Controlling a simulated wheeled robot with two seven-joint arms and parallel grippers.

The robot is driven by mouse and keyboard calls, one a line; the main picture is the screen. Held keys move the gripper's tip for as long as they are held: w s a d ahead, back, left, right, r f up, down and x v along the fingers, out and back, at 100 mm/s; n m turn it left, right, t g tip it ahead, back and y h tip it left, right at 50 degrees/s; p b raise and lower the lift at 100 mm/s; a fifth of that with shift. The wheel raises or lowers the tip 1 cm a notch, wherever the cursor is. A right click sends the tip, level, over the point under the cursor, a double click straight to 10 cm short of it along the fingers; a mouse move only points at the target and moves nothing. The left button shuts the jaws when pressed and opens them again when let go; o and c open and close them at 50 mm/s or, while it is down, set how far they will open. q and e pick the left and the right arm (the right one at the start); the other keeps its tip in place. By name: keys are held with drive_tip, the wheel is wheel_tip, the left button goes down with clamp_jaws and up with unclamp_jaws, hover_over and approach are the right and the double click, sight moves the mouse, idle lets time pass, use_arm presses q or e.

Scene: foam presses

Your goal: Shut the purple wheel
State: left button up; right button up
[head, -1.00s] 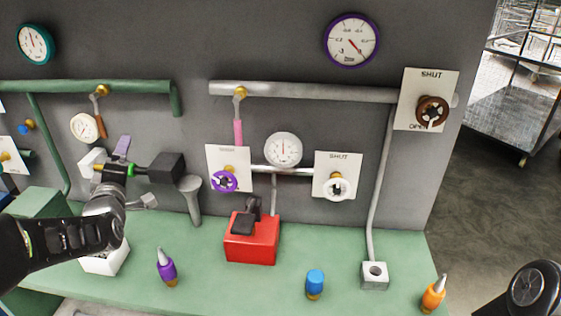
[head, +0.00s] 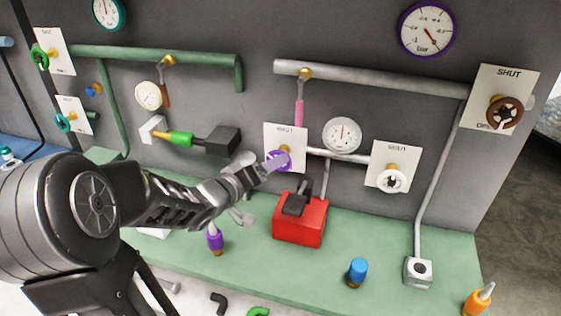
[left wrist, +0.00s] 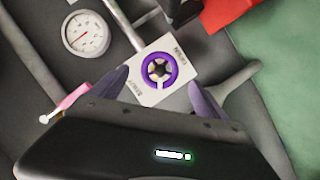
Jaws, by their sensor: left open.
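The purple wheel (head: 280,161) is mounted on a white label plate (head: 297,139) on the grey wall. In the head view my left gripper (head: 272,161) is in front of the wheel and hides part of it. In the left wrist view the whole purple wheel (left wrist: 159,71) shows on its tilted plate. It sits a little beyond and between the two open purple fingers of my left gripper (left wrist: 160,88). The gripper is empty, and the fingers look apart from the wheel. My right gripper is not in view.
A red box (head: 299,222) with a dark top stands on the green bench just below the wheel. A white wheel (head: 392,180) and a round gauge (head: 342,134) are to the right. A pink-handled lever (head: 299,112) hangs above the plate.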

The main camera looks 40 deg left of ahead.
sight(280, 171)
use_arm(q)
drive_tip(key=x, duration=0.7)
drive_tip(key=shift+c, duration=0.3)
drive_tip(key=c, duration=1.3)
drive_tip(key=shift+f, duration=0.1)
